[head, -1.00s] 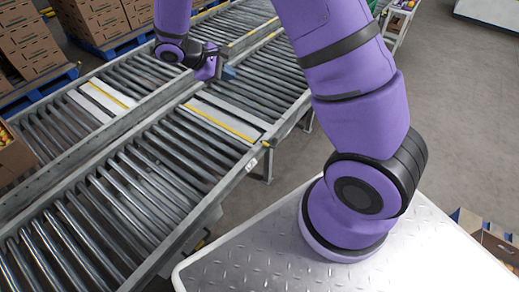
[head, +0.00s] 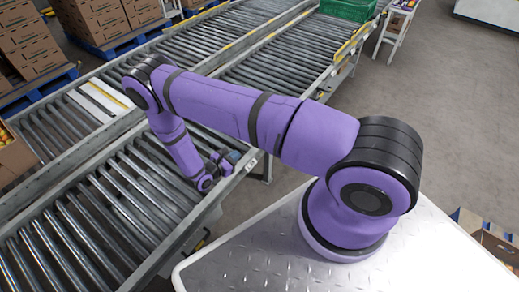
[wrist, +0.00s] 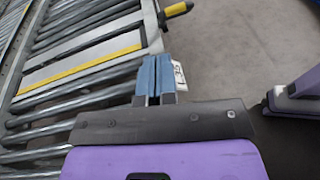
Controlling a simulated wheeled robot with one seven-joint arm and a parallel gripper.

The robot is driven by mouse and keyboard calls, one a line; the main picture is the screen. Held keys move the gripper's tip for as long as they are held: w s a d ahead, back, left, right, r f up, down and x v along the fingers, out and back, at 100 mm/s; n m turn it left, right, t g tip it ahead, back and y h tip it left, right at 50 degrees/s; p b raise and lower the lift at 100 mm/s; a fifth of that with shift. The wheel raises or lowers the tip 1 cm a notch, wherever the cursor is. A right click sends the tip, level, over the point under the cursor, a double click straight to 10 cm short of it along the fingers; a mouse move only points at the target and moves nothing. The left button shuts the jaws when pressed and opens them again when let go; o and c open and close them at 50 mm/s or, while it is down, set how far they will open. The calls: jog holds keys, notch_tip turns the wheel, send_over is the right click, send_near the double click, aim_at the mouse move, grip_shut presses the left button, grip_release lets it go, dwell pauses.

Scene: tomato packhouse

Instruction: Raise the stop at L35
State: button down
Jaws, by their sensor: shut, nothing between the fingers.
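My gripper (head: 233,157) is shut and empty at the near side rail of the near roller lane. In the wrist view its blue fingers (wrist: 152,80) are pressed together above the rail, beside a white tag (wrist: 179,76). The tag is partly hidden by the fingers, and its writing is too small to read surely. A pale plate with a yellow stripe (wrist: 82,66) lies level among the rollers, left of the fingers. A dark handle with a yellow end (wrist: 178,9) sticks out from the rail beyond them. My arm hides the plate in the head view.
The far lane has a similar yellow-striped plate (head: 105,94). A green crate (head: 347,9) stands at the lane's far end. Cartons (head: 28,45) on blue pallets stand at the back left. The grey floor right of the lanes is mostly open.

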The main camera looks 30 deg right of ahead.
jog(key=s+f, duration=0.1)
jog(key=f, duration=0.1)
jog(key=s+f+n+t, duration=0.1)
jog(key=f, duration=0.1)
jog(key=s+f+n, duration=0.1)
jog(key=f, duration=0.1)
jog(key=shift+d+f+t, duration=0.15)
jog(key=shift+d+t, duration=0.15)
jog(key=shift+d, duration=0.1)
jog(key=shift+d, duration=0.1)
jog(key=r+x, duration=0.2)
jog(key=x, duration=1)
jog(key=shift+w+d+r, duration=0.25)
jog(key=shift+w+d, duration=0.05)
jog(key=shift+d, duration=0.2)
